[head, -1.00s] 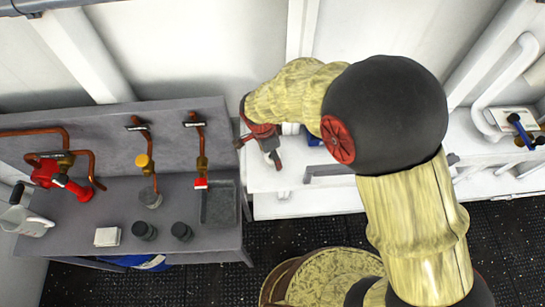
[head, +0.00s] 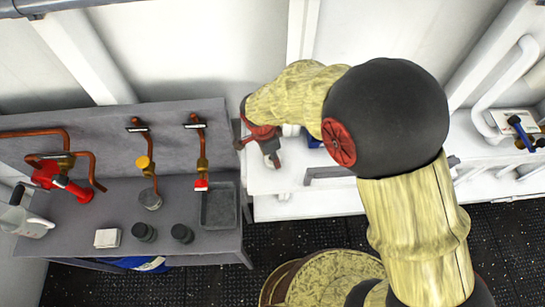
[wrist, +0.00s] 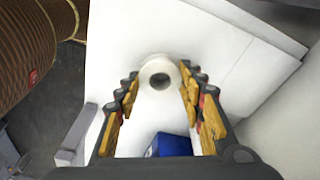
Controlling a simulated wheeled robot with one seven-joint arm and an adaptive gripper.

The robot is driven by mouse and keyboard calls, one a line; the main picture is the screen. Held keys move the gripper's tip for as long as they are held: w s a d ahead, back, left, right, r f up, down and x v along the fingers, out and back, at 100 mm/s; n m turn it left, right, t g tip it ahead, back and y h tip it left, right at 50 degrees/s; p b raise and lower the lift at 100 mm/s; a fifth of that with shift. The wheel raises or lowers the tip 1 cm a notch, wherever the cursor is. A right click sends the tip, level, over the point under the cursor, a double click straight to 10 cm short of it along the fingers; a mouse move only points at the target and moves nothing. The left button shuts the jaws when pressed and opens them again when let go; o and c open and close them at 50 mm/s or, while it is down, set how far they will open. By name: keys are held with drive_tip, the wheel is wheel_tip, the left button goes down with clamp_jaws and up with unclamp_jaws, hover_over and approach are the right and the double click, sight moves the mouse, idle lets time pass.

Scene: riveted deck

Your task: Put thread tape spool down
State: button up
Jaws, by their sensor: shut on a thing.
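The thread tape spool (wrist: 160,74) is a white ring with a dark round hole, seen in the wrist view. It sits between the two fingertips of my gripper (wrist: 158,84), which are shut on it. In the head view my gripper (head: 268,150) points down over the white counter (head: 275,208), at its left end. My own arm hides part of that counter, and I cannot make out the spool clearly there.
A blue item (wrist: 170,145) lies close to my gripper. A grey bench (head: 80,215) on the left holds copper pipes, a red fitting (head: 62,182), dark cylinders (head: 144,232), a white block (head: 107,238) and a shallow tray (head: 219,206). Valve parts (head: 525,132) lie far right.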

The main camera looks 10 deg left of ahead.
drive_tip(key=shift+r, duration=0.45)
wheel_tip(320, 180, up, 2)
drive_tip(key=shift+w+r, duration=0.1)
drive_tip(key=shift+r, duration=0.1)
drive_tip(key=s+d+r, duration=0.7)
drive_tip(key=s+r, duration=0.2)
drive_tip(key=s, duration=0.3)
drive_tip(key=shift+s+r, duration=0.2)
drive_tip(key=shift+r, duration=0.15)
drive_tip(key=shift+a+f, duration=0.1)
